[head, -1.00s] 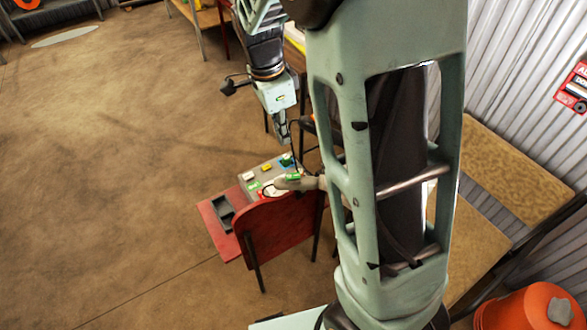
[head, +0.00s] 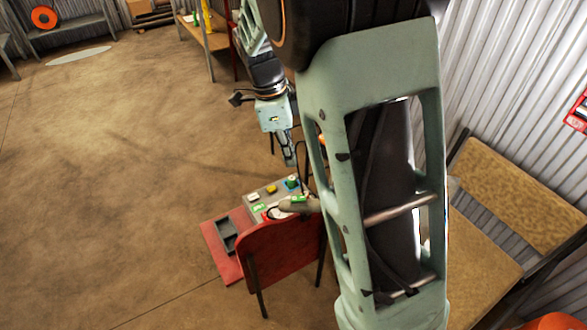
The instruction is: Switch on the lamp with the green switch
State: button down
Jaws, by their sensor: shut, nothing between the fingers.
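A grey control panel (head: 247,207) stands on a red table (head: 215,247). It carries a white button (head: 253,197), a yellow button (head: 271,189) and a green switch (head: 292,181) on a blue base at its far right corner. Green patches (head: 260,208) show along its near side; I cannot tell whether they are lit. My gripper (head: 290,162) points down, shut and empty, with its tips just above the green switch in the picture. A small gap seems to separate them. I cannot make out the lamp for certain.
A red chair back (head: 285,250) stands in front of the panel and hides part of it. A grey object (head: 310,206) lies at the panel's near right edge. A tan bench (head: 480,250) is by the corrugated wall at right.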

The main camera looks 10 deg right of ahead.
aim_at(302, 198)
jog(key=f+b, duration=0.1)
jog(key=f, duration=0.3)
jog(key=d+f, duration=0.1)
jog(key=f, duration=0.3)
jog(key=d+f+b, duration=0.1)
jog(key=f, duration=0.3)
jog(key=shift+s+d+f+b, duration=0.15)
jog(key=shift+s+f+b, duration=0.05)
jog(key=shift+s+b, duration=0.1)
